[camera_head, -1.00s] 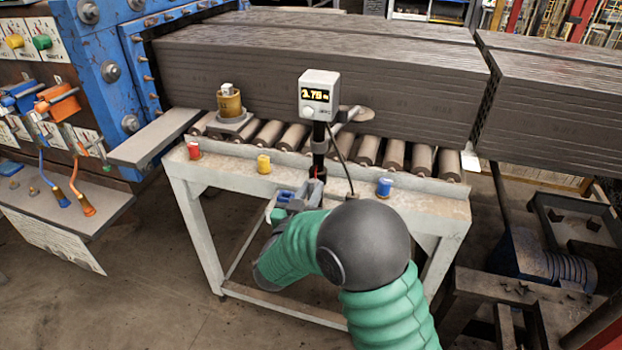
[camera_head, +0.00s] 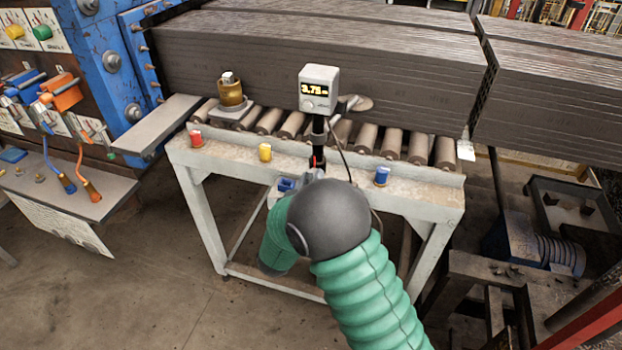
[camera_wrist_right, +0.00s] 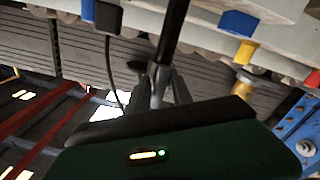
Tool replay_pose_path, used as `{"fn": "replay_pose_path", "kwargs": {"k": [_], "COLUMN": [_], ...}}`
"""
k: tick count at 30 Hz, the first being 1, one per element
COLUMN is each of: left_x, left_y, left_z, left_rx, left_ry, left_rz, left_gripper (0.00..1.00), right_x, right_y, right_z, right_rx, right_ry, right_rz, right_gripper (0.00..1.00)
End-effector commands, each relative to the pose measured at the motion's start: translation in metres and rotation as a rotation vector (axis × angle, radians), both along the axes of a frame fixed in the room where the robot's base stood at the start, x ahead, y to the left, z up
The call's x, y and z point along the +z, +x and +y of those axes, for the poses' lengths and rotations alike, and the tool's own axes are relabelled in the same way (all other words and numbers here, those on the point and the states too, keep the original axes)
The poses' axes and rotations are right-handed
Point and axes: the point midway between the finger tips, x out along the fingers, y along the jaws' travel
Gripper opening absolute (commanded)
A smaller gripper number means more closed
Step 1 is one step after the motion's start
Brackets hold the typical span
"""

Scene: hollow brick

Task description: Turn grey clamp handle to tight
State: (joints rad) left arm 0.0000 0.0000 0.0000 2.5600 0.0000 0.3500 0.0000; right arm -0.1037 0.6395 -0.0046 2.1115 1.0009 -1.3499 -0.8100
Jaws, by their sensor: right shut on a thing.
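The black post (camera_head: 318,145) stands upright at the front edge of the roller table and carries a white gauge box (camera_head: 318,90) with a lit yellow reading. My right gripper (camera_wrist_right: 162,86) is shut on the grey clamp handle by the post; in the right wrist view a narrow grey piece shows between its fingers, beside the dark post (camera_wrist_right: 176,28). In the head view my arm's dark round joint and green sleeve hide the handle and most of the gripper. My left gripper is not in view.
The roller table (camera_head: 425,195) carries red (camera_head: 196,139), yellow (camera_head: 265,152) and blue (camera_head: 382,175) buttons along its front. A brass fitting (camera_head: 230,92) stands at the left. Grey slabs (camera_head: 400,75) lie behind. A thin cable hangs beside the post.

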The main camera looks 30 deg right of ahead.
Motion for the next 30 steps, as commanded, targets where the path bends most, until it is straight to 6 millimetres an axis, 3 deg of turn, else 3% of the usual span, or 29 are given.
{"fn": "replay_pose_path", "kwargs": {"k": [4, 5, 9, 20, 23, 30], "left_x": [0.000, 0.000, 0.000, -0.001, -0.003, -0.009], "left_y": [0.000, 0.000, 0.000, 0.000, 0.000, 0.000], "left_z": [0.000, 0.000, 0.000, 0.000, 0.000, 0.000], "left_rx": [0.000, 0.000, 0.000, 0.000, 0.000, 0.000], "left_ry": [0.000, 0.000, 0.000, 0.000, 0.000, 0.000], "left_rz": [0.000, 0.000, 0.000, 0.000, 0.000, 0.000], "left_gripper": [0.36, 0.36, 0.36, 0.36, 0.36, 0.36], "right_x": [0.000, 0.000, 0.000, 0.000, -0.001, -0.001], "right_y": [0.001, 0.001, 0.000, -0.004, -0.014, -0.058], "right_z": [0.000, 0.000, 0.000, 0.005, 0.018, 0.072], "right_rx": [0.002, 0.002, 0.001, 0.002, 0.004, 0.007], "right_ry": [-0.004, -0.003, -0.003, 0.000, -0.001, -0.001], "right_rz": [0.002, 0.001, 0.000, 0.000, 0.001, 0.000], "right_gripper": [0.00, 0.29, 0.46, 0.46, 0.46, 0.46]}}
